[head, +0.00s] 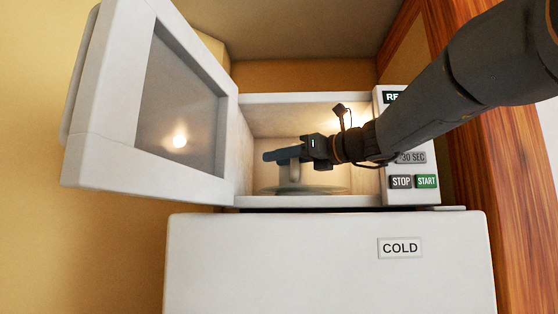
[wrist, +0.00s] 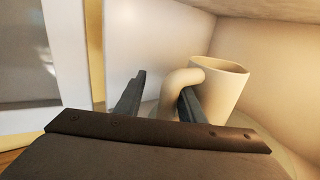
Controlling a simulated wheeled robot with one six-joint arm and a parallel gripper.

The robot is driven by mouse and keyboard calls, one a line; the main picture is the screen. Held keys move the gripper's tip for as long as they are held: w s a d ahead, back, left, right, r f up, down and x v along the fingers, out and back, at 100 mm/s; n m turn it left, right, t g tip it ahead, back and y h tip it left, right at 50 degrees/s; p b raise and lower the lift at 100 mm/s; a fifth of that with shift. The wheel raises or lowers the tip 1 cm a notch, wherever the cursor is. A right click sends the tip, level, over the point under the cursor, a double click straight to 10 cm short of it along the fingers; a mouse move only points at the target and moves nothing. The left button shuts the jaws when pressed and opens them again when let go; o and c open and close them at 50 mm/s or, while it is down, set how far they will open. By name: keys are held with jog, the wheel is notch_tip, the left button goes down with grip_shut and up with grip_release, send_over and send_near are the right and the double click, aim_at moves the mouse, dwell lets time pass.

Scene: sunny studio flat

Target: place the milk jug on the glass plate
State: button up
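The milk jug (wrist: 226,88) is cream, with a looped handle (wrist: 168,92) on its left side in the wrist view. My gripper (wrist: 158,100) is open, its two dark fingers apart. The right finger reaches through the handle loop; the left finger stands clear to the left of the handle. In the head view my gripper (head: 283,154) is inside the microwave, over the round glass plate (head: 325,190). A pale part of the jug (head: 294,173) shows below the fingers, appearing to stand on the plate. The jug's base is hidden in the wrist view.
The microwave door (head: 107,160) is swung open to the left. The button panel (head: 411,190) is at the right, close to my forearm. The microwave sits above a white unit labelled COLD (head: 300,255). The cavity walls (wrist: 155,45) are close around the jug. A wooden panel (head: 500,150) stands at the right.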

jog(key=b+v, duration=0.2)
jog(key=v, duration=0.5)
jog(key=shift+r, duration=0.1)
dwell(0.4)
